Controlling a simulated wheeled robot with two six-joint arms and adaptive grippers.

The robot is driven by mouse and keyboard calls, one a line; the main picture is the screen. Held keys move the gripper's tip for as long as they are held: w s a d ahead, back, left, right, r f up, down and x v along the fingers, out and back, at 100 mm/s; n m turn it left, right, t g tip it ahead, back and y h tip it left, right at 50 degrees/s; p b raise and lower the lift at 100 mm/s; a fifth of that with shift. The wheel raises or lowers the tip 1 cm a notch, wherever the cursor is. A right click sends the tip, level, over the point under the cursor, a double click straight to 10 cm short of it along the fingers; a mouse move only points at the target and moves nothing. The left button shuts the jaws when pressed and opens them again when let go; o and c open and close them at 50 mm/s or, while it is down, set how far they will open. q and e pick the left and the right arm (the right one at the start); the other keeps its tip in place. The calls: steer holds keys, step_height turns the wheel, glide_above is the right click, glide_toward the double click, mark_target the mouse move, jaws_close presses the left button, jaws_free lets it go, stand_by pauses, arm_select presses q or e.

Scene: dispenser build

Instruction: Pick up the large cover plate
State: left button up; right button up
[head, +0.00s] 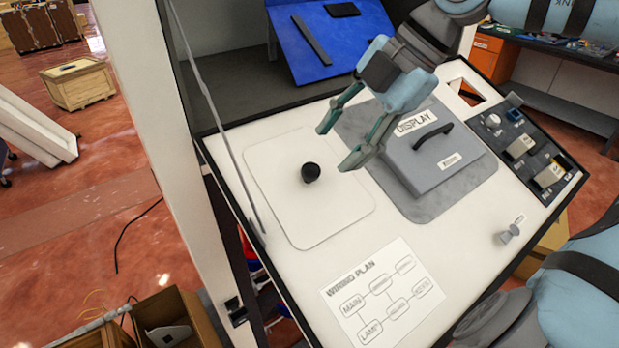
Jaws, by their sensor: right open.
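The large cover plate (283,208) is a pale, rounded rectangular plate with a black knob (311,172) in its middle. It lies flat on the white worktop (232,143). My right gripper (335,147) comes in from the upper right. Its two greenish fingers are spread apart with nothing between them. In the picture the fingertips are over the plate's upper right part, close to the knob but apart from it. How high they are above the plate is hard to tell. My left gripper is not in view.
A grey box marked DISPLAY (432,172) with a black handle sits on a grey mat (447,203) right of the plate. A wiring plan sheet (382,294) lies in front. A switch panel (527,150) is at right, and a blue board (300,50) stands behind.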

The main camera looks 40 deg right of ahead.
mark_target(313, 169)
steer(key=x, duration=0.2)
steer(key=p+x, duration=0.1)
steer(key=x, duration=0.1)
steer(key=w+x, duration=0.1)
steer(key=x, duration=0.1)
steer(key=shift+a+r, duration=0.15)
steer(key=shift+w+f, duration=0.2)
steer(key=shift+f, duration=0.25)
steer(key=shift+s+r, duration=0.1)
steer(key=shift+s, duration=0.1)
steer(key=c, duration=0.3)
jaws_close()
